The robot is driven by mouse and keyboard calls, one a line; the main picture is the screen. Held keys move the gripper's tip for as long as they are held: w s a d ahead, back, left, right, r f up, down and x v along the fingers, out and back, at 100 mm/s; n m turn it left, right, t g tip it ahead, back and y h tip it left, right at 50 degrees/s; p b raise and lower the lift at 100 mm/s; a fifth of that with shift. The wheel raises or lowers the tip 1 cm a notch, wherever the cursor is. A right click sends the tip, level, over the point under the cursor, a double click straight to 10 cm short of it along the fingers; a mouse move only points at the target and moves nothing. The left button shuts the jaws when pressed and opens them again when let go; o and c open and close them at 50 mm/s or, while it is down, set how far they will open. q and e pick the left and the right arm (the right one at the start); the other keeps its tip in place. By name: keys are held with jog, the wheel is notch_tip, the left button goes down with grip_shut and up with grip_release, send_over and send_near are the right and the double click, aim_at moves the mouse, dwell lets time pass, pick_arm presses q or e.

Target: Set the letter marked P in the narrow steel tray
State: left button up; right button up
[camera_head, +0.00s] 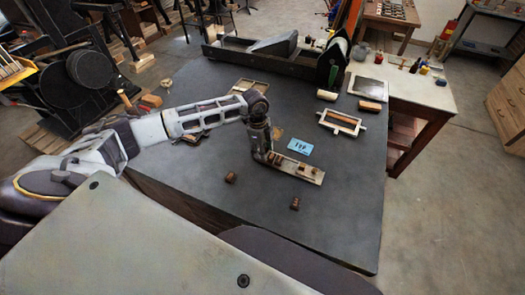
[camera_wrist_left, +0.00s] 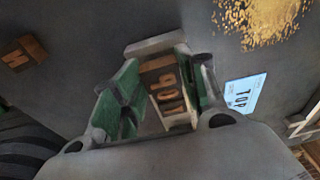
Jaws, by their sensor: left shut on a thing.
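The narrow steel tray (camera_head: 316,177) lies on the dark table, with wooden letter blocks along it. My left gripper (camera_head: 265,155) points down at the tray's left end. In the left wrist view the left gripper (camera_wrist_left: 163,70) is shut on a wooden block with a letter that looks like P (camera_wrist_left: 167,77). That block is in line with the O and T blocks (camera_wrist_left: 172,100), between the tray's ends. Whether it rests on the tray floor is hidden by the fingers. My right gripper is not in view.
Two loose letter blocks lie on the table, one on the left (camera_head: 231,177) and one in front (camera_head: 295,203). A blue card reading TOP (camera_head: 299,146) lies just behind the tray. A metal frame (camera_head: 342,123) and a press (camera_head: 280,55) stand farther back.

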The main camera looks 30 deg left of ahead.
pick_arm(q)
jog(key=o, duration=0.3)
jog(key=shift+s+d+f, duration=0.1)
jog(key=shift+s+f, duration=0.15)
jog(key=shift+f, duration=0.4)
jog(key=shift+s+d+f, duration=0.1)
jog(key=shift+s+f, duration=0.1)
jog(key=shift+f, duration=0.4)
jog(key=o, duration=0.6)
jog(key=shift+w, duration=0.15)
jog(key=shift+w+a+f+g, duration=0.1)
jog(key=shift+w+f+g, duration=0.2)
jog(key=shift+w, duration=0.1)
jog(key=shift+r, duration=0.1)
jog(key=shift+s+r, duration=0.15)
jog(key=shift+r, duration=0.05)
jog(key=shift+a, duration=0.1)
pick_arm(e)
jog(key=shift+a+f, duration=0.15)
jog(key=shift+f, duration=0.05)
pick_arm(q)
jog(key=shift+r, duration=0.1)
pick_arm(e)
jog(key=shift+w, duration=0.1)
